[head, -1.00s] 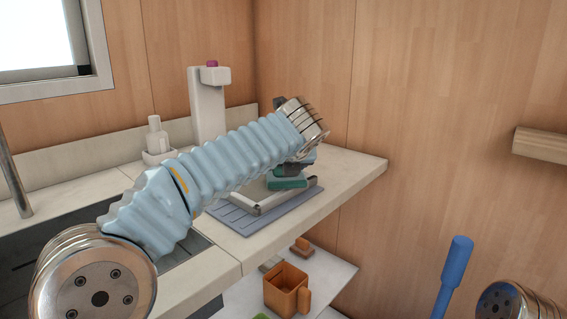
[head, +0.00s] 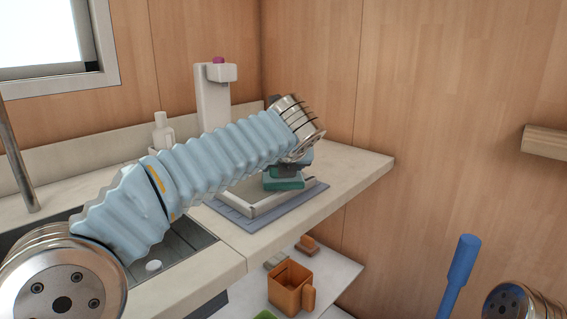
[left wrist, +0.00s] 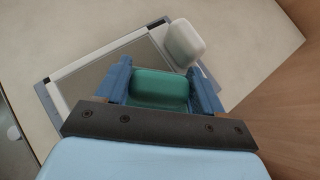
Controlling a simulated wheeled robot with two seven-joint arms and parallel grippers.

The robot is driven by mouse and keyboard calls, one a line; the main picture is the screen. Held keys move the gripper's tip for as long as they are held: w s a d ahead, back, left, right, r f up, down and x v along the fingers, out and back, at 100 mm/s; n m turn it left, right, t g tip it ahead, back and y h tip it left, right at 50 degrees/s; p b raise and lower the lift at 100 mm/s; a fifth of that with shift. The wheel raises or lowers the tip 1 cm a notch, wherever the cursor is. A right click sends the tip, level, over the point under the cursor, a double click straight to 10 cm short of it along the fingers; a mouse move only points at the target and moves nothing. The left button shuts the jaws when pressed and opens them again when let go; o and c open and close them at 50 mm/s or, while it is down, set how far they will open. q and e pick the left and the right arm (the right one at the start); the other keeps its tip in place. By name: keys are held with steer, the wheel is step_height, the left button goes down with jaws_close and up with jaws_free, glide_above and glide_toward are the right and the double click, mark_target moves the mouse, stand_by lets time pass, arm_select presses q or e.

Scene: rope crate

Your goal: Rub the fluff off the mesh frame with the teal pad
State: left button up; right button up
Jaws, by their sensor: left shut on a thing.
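My left gripper (head: 289,168) is shut on the teal pad (head: 283,184), over the mesh frame. In the left wrist view the pad (left wrist: 160,88) sits between two blue fingers (left wrist: 158,90). The mesh frame (head: 254,209) has a white rim and lies on a blue-grey ribbed mat (head: 241,222). Its grey mesh (left wrist: 105,80) shows left of the pad in the wrist view. A whitish rounded lump (left wrist: 185,43) is beyond the pad near the frame's edge; I cannot tell whether it is fluff. Pad contact with the mesh is hidden. My right gripper is not in view.
The counter (head: 350,170) is clear to the right of the mat. A white dispenser (head: 212,100) and a white bottle (head: 162,132) stand behind my left arm. A sink (head: 180,262) is at left. Below, a shelf holds an orange mug (head: 289,288). A blue handle (head: 460,262) is at lower right.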

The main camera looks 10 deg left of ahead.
arm_select(q)
steer(key=shift+d+f, duration=0.1)
steer(key=shift+f, duration=0.05)
steer(key=shift+w+d, duration=0.3)
steer(key=shift+d, duration=0.5)
steer(key=shift+r, duration=0.2)
steer(key=shift+w+a, duration=0.7)
steer(key=shift+a, duration=0.3)
steer(key=shift+s+d+f, duration=0.1)
steer(key=shift+d, duration=0.05)
steer(key=shift+s+d, duration=0.6)
steer(key=shift+d, duration=0.25)
